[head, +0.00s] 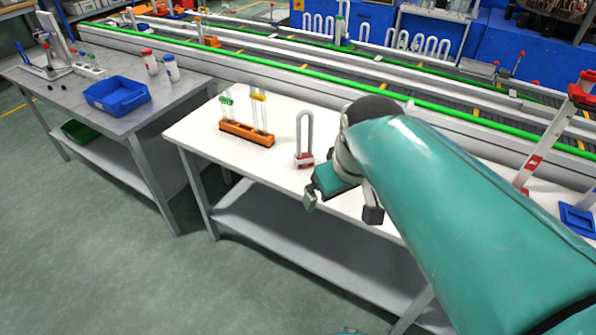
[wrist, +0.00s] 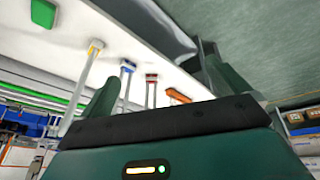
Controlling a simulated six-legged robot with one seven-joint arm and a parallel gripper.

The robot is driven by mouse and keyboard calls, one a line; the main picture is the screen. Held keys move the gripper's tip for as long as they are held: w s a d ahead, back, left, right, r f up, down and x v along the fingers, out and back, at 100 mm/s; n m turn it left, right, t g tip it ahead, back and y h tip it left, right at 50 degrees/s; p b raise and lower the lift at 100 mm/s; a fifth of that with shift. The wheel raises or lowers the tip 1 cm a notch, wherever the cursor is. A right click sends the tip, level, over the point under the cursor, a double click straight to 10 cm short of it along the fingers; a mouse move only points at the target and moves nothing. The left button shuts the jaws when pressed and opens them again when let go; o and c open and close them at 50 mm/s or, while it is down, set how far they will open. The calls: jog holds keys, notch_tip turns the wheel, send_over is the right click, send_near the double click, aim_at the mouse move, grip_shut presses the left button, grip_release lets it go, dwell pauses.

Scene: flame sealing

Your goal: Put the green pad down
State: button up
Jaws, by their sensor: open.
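The green pad (wrist: 43,13) lies flat on the white table (wrist: 120,37), at the upper left of the wrist view. It is apart from my gripper. In the head view I cannot make the pad out; my arm covers much of the table's right part. My gripper (head: 341,207) is near the table's front edge in the head view, to the right of a glass U-tube in a red base (head: 304,160). In the wrist view its two dark green fingers (wrist: 160,75) stand wide apart with nothing between them.
An orange rack (head: 246,134) with capped tubes stands on the white table's left part. The wrist view shows holders with yellow (wrist: 95,46), blue (wrist: 127,65) and red (wrist: 151,77) parts. A grey table (head: 60,92) with a blue bin (head: 117,96) stands left; a conveyor (head: 330,82) runs behind.

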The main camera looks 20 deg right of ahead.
jog(key=s+a+m+t, duration=0.1)
jog(key=s+a, duration=0.3)
jog(key=a, duration=0.1)
jog(key=shift+s+a+m, duration=0.2)
jog(key=shift+s+m, duration=0.1)
jog(key=shift+m, duration=0.1)
